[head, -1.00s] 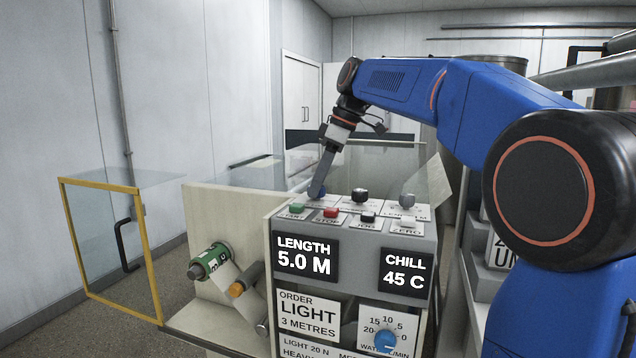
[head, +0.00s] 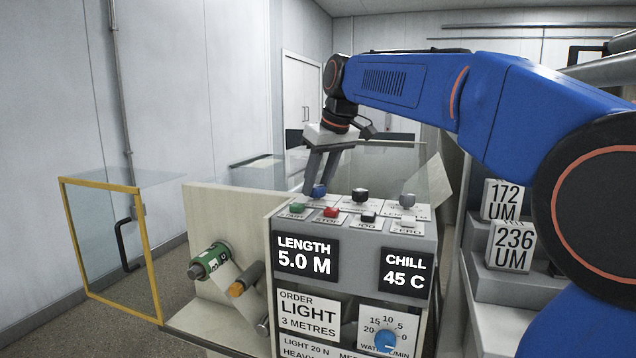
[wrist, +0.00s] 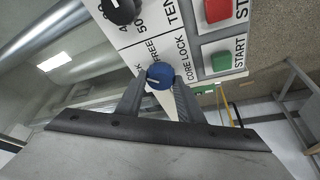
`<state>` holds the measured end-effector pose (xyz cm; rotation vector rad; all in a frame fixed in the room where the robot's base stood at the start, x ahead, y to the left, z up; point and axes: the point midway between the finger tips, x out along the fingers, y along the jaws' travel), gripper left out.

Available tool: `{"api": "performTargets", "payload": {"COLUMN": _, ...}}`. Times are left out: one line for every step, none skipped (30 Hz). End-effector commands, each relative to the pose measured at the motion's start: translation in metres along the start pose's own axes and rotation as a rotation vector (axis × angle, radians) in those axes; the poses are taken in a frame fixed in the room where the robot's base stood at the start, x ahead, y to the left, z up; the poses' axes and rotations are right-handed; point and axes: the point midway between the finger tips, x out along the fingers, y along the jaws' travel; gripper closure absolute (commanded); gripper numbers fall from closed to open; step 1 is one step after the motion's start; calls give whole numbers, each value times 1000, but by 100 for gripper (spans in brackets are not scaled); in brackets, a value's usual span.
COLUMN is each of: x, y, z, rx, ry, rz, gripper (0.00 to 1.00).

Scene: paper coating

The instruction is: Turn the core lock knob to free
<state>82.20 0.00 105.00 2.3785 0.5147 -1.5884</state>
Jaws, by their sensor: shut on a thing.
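The core lock knob (wrist: 160,76) is a small blue knob beside the CORE LOCK label in the wrist view. It also shows at the back left of the console top in the head view (head: 319,190). My gripper (wrist: 158,82) is shut on it, with one grey finger on each side. The word FREE is readable beside the knob. The other position word is mostly hidden by a finger. A pale mark shows on the knob's left part, but its exact pointing is too small to tell. My gripper's fingers (head: 317,176) reach down to the knob in the head view.
A green START button (wrist: 222,61) and red STOP button (wrist: 217,10) sit close to the knob. A black tension knob (wrist: 118,10) is near too. A clear guard (head: 385,165) stands behind the console (head: 354,271). An open yellow-framed door (head: 61,235) is at left.

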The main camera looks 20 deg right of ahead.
Motion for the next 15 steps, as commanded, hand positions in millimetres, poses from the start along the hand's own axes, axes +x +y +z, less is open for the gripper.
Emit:
{"api": "performTargets", "payload": {"x": 0, "y": -2, "z": 0, "rx": 36, "ry": 0, "rz": 17, "gripper": 89}}
{"api": "performTargets", "payload": {"x": 0, "y": -2, "z": 0, "rx": 62, "ry": 1, "rz": 27, "gripper": 89}}
{"api": "performTargets", "payload": {"x": 0, "y": -2, "z": 0, "rx": 97, "ry": 1, "rz": 42, "gripper": 89}}
{"api": "performTargets", "payload": {"x": 0, "y": -2, "z": 0, "rx": 124, "ry": 2, "rz": 53, "gripper": 89}}
{"api": "performTargets", "payload": {"x": 0, "y": -2, "z": 0, "rx": 150, "ry": 2, "rz": 64, "gripper": 89}}
{"api": "performTargets", "payload": {"x": 0, "y": -2, "z": -1, "rx": 184, "ry": 2, "rz": 78, "gripper": 89}}
{"api": "performTargets", "payload": {"x": 0, "y": -2, "z": -1, "rx": 210, "ry": 1, "rz": 89, "gripper": 89}}
{"api": "performTargets", "payload": {"x": 0, "y": -2, "z": -1, "rx": 237, "ry": 1, "rz": 100, "gripper": 89}}
{"api": "performTargets", "payload": {"x": 0, "y": -2, "z": -1, "rx": 272, "ry": 1, "rz": 115, "gripper": 89}}
{"api": "performTargets", "payload": {"x": 0, "y": -2, "z": -1, "rx": 298, "ry": 1, "rz": 126, "gripper": 89}}
{"api": "performTargets", "payload": {"x": 0, "y": -3, "z": -1, "rx": 324, "ry": 1, "rz": 136, "gripper": 89}}
{"api": "performTargets", "payload": {"x": 0, "y": -3, "z": -1, "rx": 360, "ry": 1, "rz": 151, "gripper": 89}}
{"api": "performTargets", "payload": {"x": 0, "y": -3, "z": -1, "rx": 386, "ry": 1, "rz": 161, "gripper": 89}}
{"api": "performTargets", "payload": {"x": 0, "y": -3, "z": -1, "rx": 411, "ry": 1, "rz": 173, "gripper": 89}}
{"api": "performTargets", "payload": {"x": 0, "y": -3, "z": -1, "rx": 443, "ry": 1, "rz": 185, "gripper": 89}}
